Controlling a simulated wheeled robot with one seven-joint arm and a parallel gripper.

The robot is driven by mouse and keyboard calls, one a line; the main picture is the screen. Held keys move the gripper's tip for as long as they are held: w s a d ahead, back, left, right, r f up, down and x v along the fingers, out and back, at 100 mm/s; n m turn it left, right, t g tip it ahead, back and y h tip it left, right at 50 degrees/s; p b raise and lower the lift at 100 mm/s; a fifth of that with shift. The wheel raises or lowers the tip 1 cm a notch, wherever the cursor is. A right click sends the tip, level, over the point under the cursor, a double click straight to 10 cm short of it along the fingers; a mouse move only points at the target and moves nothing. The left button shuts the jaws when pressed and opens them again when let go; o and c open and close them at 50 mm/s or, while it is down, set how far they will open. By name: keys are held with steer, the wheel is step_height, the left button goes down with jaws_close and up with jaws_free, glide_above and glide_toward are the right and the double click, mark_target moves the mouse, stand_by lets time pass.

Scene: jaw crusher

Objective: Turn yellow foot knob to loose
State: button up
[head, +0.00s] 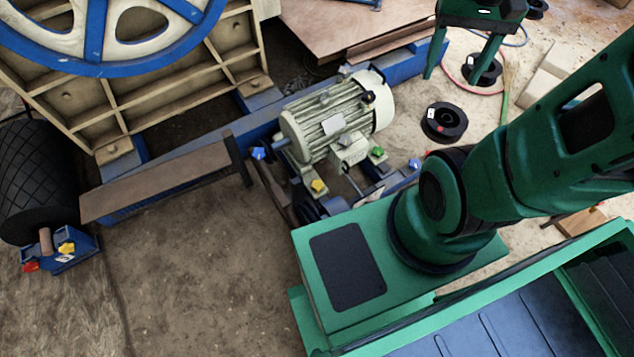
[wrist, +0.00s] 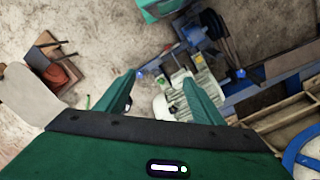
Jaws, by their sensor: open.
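A yellow knob (head: 319,186) sits at the near foot of a cream electric motor (head: 325,118) in the head view. A second yellow knob (head: 67,247) is on a blue roller bracket at the lower left. In the wrist view my gripper (wrist: 162,84) is open, its two green fingers apart with nothing held between them. The motor (wrist: 204,100) shows beyond the fingers, partly hidden by the right one.
A green knob (head: 377,152), blue knobs (head: 258,153) and a black knob (head: 368,97) are around the motor. A red knob (head: 30,267) is on the roller bracket. A brown plank (head: 160,178) lies left of the motor. Bare floor (head: 210,260) is open in front.

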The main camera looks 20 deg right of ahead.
steer(key=w+f+h, duration=0.1)
steer(key=w+f, duration=0.4)
steer(key=w, duration=0.3)
steer(key=w+f, duration=0.4)
steer(key=w, duration=0.3)
steer(key=w+a+f+n, duration=0.1)
steer(key=w+a+f, duration=0.2)
steer(key=w+f, duration=0.35)
steer(key=w+a+f+n, duration=0.15)
steer(key=w+f, duration=0.25)
steer(key=f, duration=0.6)
steer(key=y, duration=0.1)
glide_above(317, 183)
step_height(317, 183, down, 41)
steer(key=shift+m, duration=0.35)
step_height(317, 183, down, 10)
steer(key=shift+r, duration=0.1)
steer(key=c, duration=1)
